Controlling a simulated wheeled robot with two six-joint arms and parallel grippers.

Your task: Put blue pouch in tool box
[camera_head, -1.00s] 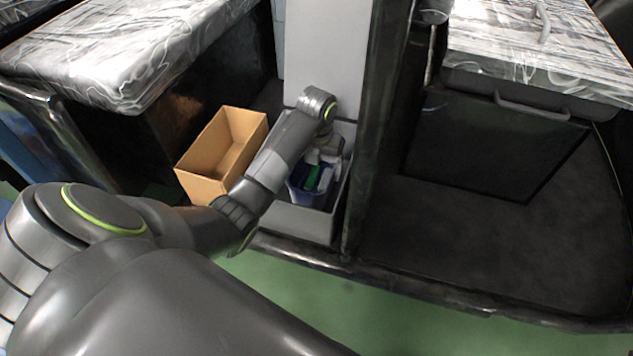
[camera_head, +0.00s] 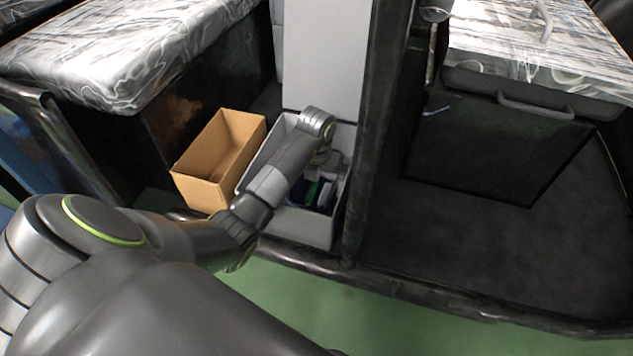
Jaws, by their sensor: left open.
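The grey bin (camera_head: 300,227), which seems to be the tool box, stands on the floor of the dark frame, in front of the white column. Dark blue material (camera_head: 325,197), probably the blue pouch, lies inside it beside green and white items (camera_head: 311,192). My left arm reaches in from the left over the bin. My left gripper (camera_head: 318,170) points down into the bin, open, above these items. Its fingertips are partly hidden, and I cannot tell whether they touch the blue material. My right gripper is out of view.
An empty open cardboard box (camera_head: 205,192) stands just left of the bin. A black upright post (camera_head: 366,150) stands close on the bin's right. A marble-patterned block (camera_head: 130,45) is at the upper left. The dark floor panel (camera_head: 450,240) on the right is clear.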

